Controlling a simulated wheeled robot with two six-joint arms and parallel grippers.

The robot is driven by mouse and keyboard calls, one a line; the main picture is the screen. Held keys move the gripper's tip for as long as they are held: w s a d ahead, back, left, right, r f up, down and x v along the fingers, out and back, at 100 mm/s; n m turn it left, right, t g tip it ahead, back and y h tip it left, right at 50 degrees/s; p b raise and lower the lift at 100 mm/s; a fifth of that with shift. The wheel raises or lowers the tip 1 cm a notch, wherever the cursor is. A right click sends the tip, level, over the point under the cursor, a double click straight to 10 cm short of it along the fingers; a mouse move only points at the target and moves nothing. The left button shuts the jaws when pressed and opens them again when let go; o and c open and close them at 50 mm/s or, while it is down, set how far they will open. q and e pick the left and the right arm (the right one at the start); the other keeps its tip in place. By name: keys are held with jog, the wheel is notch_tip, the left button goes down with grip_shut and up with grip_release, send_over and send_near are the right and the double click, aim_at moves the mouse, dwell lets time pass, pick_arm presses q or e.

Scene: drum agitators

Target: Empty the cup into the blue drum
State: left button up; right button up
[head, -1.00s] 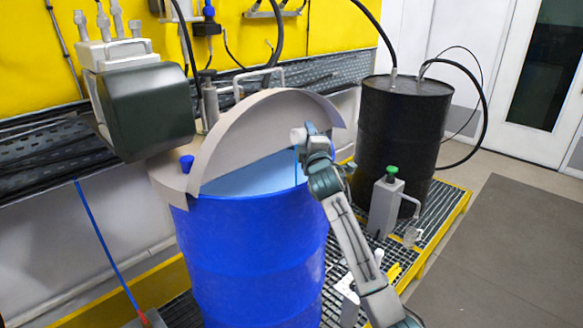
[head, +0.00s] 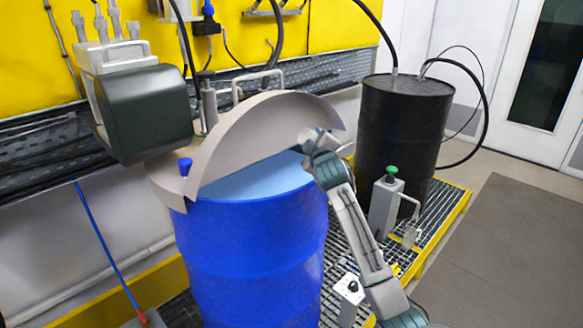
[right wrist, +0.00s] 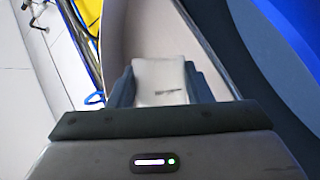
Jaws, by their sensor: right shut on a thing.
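The blue drum (head: 255,255) stands at the centre of the head view. A grey half lid with a raised curved guard (head: 255,135) covers its back part, and light blue shows inside the open front. My right gripper (head: 312,143) is over the opening at the drum's right side, close to the guard. My left gripper is out of view.
A dark motor box (head: 150,112) sits above the drum's left side. A black drum (head: 400,125) with hoses stands behind right, with a green-topped pump bottle (head: 386,205) before it on the grating. A blue pole (head: 108,250) leans at left. Floor at right is clear.

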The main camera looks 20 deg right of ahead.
jog(key=m+g+p, duration=0.1)
jog(key=p, duration=0.1)
jog(key=f+m+y+p, duration=0.1)
jog(key=m+p, duration=0.1)
jog(key=p, duration=0.1)
jog(key=shift+w+f+m+g+y, duration=0.2)
jog(key=shift+m+g+y, duration=0.1)
jog(key=shift+g, duration=0.1)
jog(key=shift+d+f+m+p, duration=0.15)
jog(key=shift+d+f+m, duration=0.2)
jog(key=shift+f, duration=0.2)
jog(key=shift+d+f+m+p, duration=0.15)
jog(key=shift+d+f+m, duration=0.15)
jog(key=shift+f, duration=0.25)
jog(key=shift+w+d+f+m+g+y+p, duration=0.15)
jog(key=shift+d+m+g+y+p, duration=0.15)
jog(key=shift+d+m+y+p, duration=0.5)
jog(key=shift+w+d+f+m+g+y+p, duration=0.1)
jog(key=shift+w+d+m+g+y+p, duration=0.3)
jog(key=shift+p, duration=0.75)
jog(key=shift+s+d+f+m+g+y+p, duration=0.1)
jog(key=shift+d+f+m+g+y+p, duration=0.2)
jog(key=shift+m+p, duration=0.6)
jog(key=shift+d+r, duration=0.1)
jog(key=shift+r, duration=0.05)
